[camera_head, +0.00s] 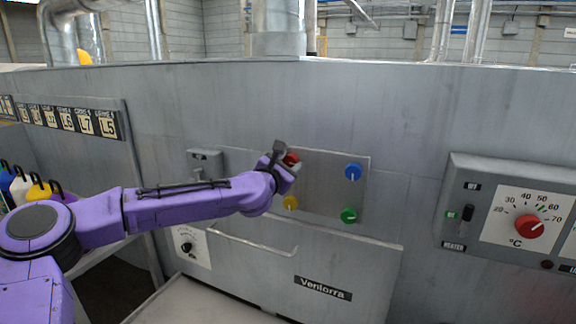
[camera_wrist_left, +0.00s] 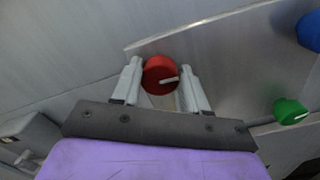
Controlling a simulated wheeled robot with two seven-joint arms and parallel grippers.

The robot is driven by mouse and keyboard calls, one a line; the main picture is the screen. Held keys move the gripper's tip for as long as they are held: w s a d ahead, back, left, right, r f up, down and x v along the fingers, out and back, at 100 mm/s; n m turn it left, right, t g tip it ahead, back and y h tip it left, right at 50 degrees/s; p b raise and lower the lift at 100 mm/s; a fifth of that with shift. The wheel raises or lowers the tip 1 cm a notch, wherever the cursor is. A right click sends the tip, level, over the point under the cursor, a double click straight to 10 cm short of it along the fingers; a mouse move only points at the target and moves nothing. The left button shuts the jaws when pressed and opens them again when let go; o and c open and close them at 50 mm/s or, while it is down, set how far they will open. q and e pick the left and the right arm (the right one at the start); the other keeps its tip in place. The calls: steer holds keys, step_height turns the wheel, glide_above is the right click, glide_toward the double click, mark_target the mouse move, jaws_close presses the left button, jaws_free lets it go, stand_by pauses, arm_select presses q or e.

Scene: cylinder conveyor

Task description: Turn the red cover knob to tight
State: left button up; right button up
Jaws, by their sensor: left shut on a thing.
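The red cover knob (camera_head: 291,158) is on the upper left of a grey metal panel (camera_head: 322,205) on the machine front. In the left wrist view the red knob (camera_wrist_left: 160,75) sits between my two fingers, with its pale pointer towards the lower right. My left gripper (camera_wrist_left: 157,82) is shut on the knob. In the head view my left gripper (camera_head: 281,166) partly hides the knob. My right gripper is in neither view.
A blue knob (camera_head: 353,172), a green knob (camera_head: 349,215) and a yellow knob (camera_head: 290,202) share the panel. A handle bar (camera_head: 250,243) runs below. A temperature box with a red dial (camera_head: 529,226) stands at right.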

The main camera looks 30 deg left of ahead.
arm_select(q)
steer(key=m, duration=0.3)
steer(key=shift+m, duration=0.4)
steer(key=m, duration=0.3)
steer(key=shift+d+f+m+b, duration=0.1)
steer(key=shift+m+b, duration=0.2)
steer(key=shift+b, duration=0.1)
steer(key=m, duration=0.4)
steer(key=shift+m, duration=0.3)
steer(key=shift+f+m, duration=0.1)
steer(key=shift+m, duration=1.6)
steer(key=o, duration=1.1)
steer(key=shift+c, duration=0.2)
